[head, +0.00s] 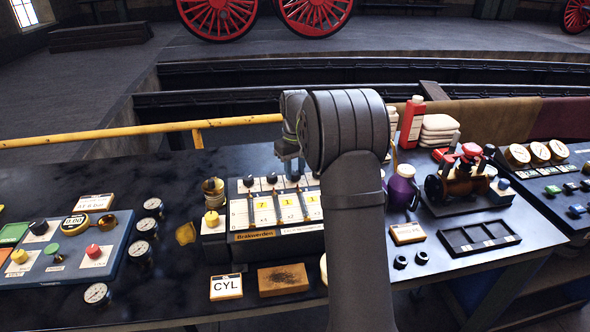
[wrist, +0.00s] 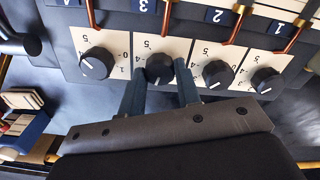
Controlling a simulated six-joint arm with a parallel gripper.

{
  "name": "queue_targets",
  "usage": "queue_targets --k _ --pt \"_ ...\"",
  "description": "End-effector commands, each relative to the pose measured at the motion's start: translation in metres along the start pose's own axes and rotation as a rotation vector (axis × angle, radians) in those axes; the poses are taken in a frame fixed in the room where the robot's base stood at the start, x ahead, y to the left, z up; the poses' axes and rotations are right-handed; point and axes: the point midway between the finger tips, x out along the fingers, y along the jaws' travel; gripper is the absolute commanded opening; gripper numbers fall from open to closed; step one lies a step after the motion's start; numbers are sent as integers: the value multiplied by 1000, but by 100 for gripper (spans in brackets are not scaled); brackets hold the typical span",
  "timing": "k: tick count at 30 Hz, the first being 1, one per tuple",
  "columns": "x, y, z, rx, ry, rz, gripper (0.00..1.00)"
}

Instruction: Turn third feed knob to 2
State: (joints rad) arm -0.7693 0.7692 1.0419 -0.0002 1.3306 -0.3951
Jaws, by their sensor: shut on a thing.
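The feed unit (head: 242,223) is a pale panel with yellow number windows and a row of black knobs along its far edge. In the wrist view the panel appears upside down, with dark tags reading 3, 2 and 1. The third feed knob (wrist: 159,66), in line with tag 3, sits between the two fingers of my gripper (wrist: 160,80), which is shut on it. Its pointer and scale are partly unclear here. In the head view my gripper (head: 291,168) reaches down at the panel's far edge, and my arm hides the panel's right end.
Neighbouring knobs stand close on both sides, one at the left (wrist: 97,63) and one at the right (wrist: 218,74). Copper pipes (wrist: 238,22) rise close behind the knobs.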

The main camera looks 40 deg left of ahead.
Motion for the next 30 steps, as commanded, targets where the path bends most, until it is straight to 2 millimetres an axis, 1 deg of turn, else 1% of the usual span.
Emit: queue_targets --k 6,12,19,30 --pt "0 0 0 -151 2 1 8" --pt "0 0 0 -244 2 1 8" --pt "0 0 0 -294 2 1 8" --pt "0 0 0 -303 2 1 8"
